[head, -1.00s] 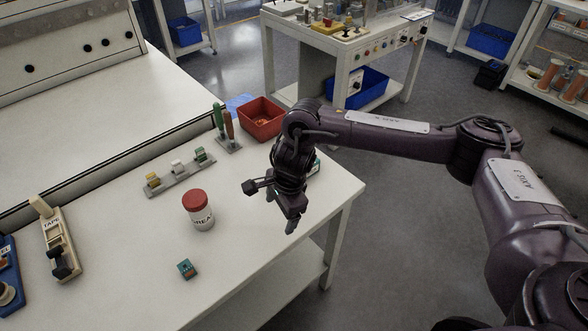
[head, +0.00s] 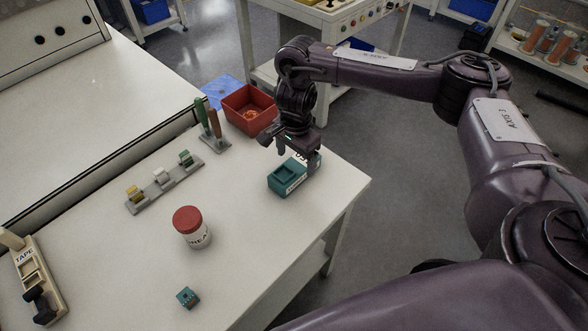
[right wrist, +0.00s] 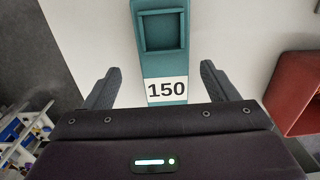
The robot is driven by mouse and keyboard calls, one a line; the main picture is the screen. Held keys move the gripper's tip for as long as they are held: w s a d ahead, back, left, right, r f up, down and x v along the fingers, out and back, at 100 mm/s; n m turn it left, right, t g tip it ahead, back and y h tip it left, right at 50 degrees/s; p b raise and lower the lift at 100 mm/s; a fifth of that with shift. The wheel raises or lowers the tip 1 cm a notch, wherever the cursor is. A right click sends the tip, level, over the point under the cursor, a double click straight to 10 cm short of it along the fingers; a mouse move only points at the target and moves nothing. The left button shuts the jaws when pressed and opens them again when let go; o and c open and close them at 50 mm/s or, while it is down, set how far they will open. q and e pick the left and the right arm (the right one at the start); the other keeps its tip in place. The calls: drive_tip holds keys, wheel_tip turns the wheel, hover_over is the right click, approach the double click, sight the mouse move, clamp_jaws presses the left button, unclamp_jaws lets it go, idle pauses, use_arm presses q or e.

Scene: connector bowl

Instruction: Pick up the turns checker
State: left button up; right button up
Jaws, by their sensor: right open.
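The turns checker appears to be the teal box (head: 284,180) with a pale label, lying on the white bench near its right edge. In the right wrist view the teal box (right wrist: 164,62) shows a square recess and a white "150" label. My right gripper (head: 290,148) is open at the far end of the box, partly covering it in the head view. In the right wrist view its two fingers (right wrist: 160,82) stand left and right of the box's line, with gaps on both sides. I see nothing held. My left gripper is not in view.
A red bin (head: 250,110) stands behind the box, near two upright-handled tools (head: 212,128). A grey rack (head: 163,183), a red-lidded jar (head: 191,228), a small teal block (head: 188,298) and a tape holder (head: 32,280) are on the left. The bench between jar and box is clear.

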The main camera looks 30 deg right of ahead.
sight(295, 165)
drive_tip(key=shift+w+f+p, duration=0.2)
drive_tip(key=shift+f+p, duration=0.4)
drive_tip(key=shift+f, duration=0.65)
wheel_tip(295, 165, down, 2)
drive_tip(key=shift+w+f, duration=0.1)
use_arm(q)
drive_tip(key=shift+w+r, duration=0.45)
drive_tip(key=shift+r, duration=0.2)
use_arm(e)
drive_tip(key=c, duration=1.2)
